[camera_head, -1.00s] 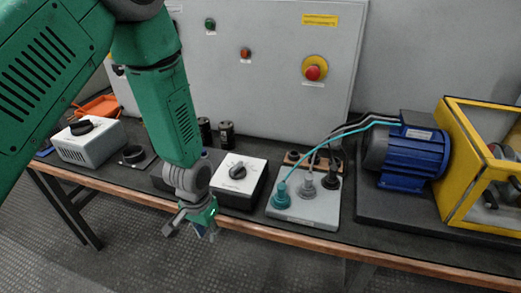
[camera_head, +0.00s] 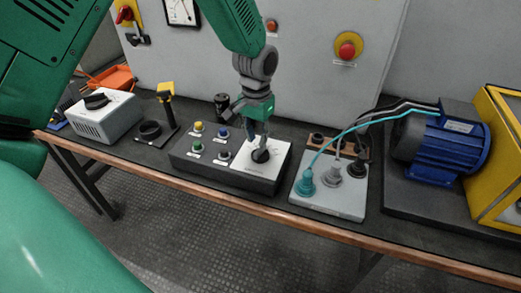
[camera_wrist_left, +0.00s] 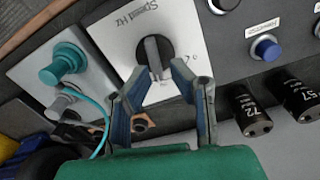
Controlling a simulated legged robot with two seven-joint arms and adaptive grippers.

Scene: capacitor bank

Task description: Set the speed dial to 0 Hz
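The speed dial (camera_head: 262,156) is a black round knob on a white plate at the right end of a dark control box (camera_head: 262,184). In the left wrist view the dial (camera_wrist_left: 154,48) sits on the plate printed "Speed Hz", with a "0" mark at its right. Its grey pointer ridge is seen there, partly near the fingertips. My left gripper (camera_head: 257,136) is just above the dial. In the wrist view its two blue-padded fingers (camera_wrist_left: 158,76) are apart, with the tips near the knob's lower edge and nothing held. I cannot tell if they touch it. My right gripper is not in view.
Coloured push buttons (camera_head: 210,139) sit left of the dial. A terminal block with teal, grey and black plugs (camera_head: 330,204) stands to the right, then a blue motor (camera_head: 440,155). Black capacitors (camera_head: 222,105) stand behind. The cabinet wall (camera_head: 330,85) rises at the back.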

